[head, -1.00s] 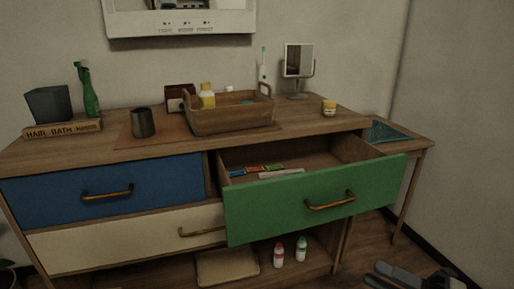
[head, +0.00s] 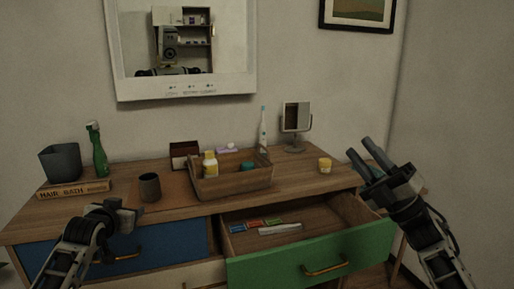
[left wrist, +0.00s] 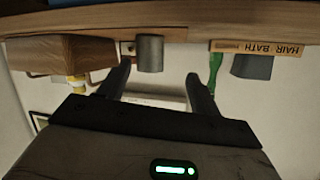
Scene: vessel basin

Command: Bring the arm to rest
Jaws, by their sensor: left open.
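My left gripper (head: 122,212) is raised in front of the blue drawer (head: 120,250), at the dresser's left front edge. In the left wrist view my left gripper (left wrist: 160,82) has its two fingers spread with nothing between them; that view is upside down, with the grey cup (left wrist: 150,53) beyond the fingers. My right gripper (head: 367,160) is raised at the right, over the right end of the dresser, fingers pointing up and to the left. Its fingers are apart and hold nothing visible.
The green drawer (head: 310,262) stands pulled out, with small boxes inside.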

